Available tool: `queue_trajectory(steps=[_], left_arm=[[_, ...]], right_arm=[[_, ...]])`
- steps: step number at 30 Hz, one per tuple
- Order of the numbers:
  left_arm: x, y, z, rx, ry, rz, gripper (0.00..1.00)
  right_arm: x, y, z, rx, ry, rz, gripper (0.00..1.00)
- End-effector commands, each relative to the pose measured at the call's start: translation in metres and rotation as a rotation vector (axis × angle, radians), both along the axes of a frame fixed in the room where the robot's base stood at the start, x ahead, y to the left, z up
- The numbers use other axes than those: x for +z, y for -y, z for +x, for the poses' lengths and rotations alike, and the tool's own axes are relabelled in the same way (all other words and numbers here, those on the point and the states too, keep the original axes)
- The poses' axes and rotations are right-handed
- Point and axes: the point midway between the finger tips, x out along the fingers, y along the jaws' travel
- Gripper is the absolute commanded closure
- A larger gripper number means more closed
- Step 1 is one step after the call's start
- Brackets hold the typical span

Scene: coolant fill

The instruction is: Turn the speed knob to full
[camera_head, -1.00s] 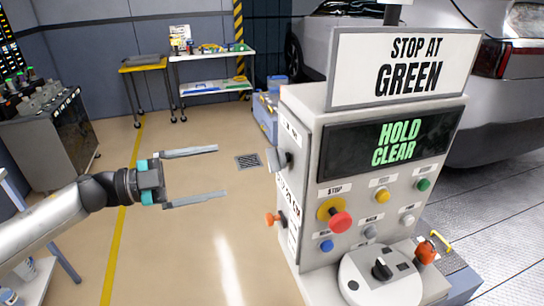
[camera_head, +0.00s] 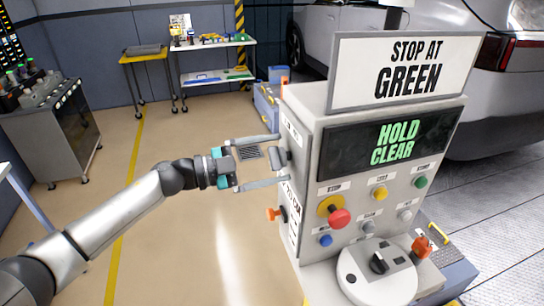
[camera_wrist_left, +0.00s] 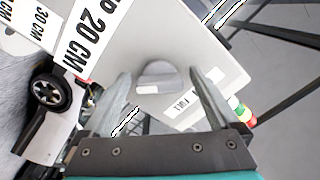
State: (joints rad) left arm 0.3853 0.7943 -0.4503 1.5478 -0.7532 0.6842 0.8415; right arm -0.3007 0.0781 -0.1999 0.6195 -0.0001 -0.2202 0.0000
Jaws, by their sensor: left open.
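A grey control cabinet (camera_head: 345,215) stands at the right with a screen reading "HOLD CLEAR". Which knob is the speed knob I cannot tell from labels. My left gripper (camera_head: 284,158) is open, its two fingers reaching to either side of the grey knob. In the left wrist view the knob lies between the fingertips, apart from both. My right gripper is not in view.
An orange knob (camera_head: 273,214) sticks out below the grey one. The front panel carries a red mushroom button (camera_head: 339,219), small coloured buttons and a black knob (camera_head: 379,262) on a white round plate. A sign (camera_head: 405,70) tops the cabinet.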

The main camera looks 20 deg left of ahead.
Motion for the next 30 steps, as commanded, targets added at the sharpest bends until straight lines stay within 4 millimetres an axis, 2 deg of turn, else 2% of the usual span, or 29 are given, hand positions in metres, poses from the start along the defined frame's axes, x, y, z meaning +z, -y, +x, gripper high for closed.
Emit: queue_trajectory(steps=[6,27,30], left_arm=[[-0.0004,0.0,-0.0001,0.0,-0.001,-0.001,0.06],[-0.0002,-0.0003,-0.0003,0.0,-0.001,-0.001,0.85],[-0.0002,-0.0003,-0.0003,0.0,-0.001,-0.001,0.91]], right_arm=[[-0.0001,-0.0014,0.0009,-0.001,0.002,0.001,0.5],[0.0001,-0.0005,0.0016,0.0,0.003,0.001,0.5],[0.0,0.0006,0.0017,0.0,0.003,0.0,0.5]])
